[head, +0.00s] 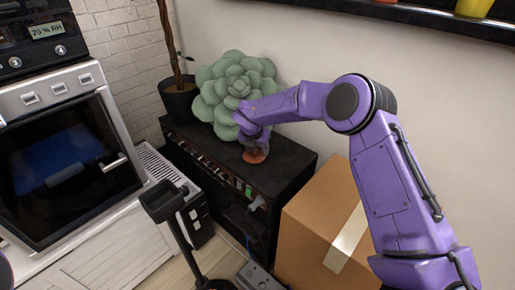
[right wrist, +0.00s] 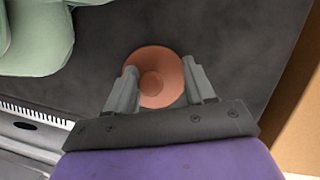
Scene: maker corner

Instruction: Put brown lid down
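The brown lid (head: 256,155) lies on the black top of a low cabinet (head: 291,161), near its front edge. In the right wrist view the lid (right wrist: 157,63) is a round, reddish-brown disc with a raised knob in the middle. My right gripper (right wrist: 162,82) is over the lid, its two grey fingers spread apart on either side of the knob, with a gap to it. The left finger overlaps the lid's edge in the picture. In the head view my right gripper (head: 253,140) is largely hidden by its wrist. My left gripper is not in view.
A large green succulent (head: 234,88) stands on the cabinet just left of the gripper. A dark plant pot (head: 180,102) is behind. A cardboard box (head: 318,220) stands right of the cabinet. A black-headed pole (head: 164,201) and an oven-like machine (head: 70,160) are at left.

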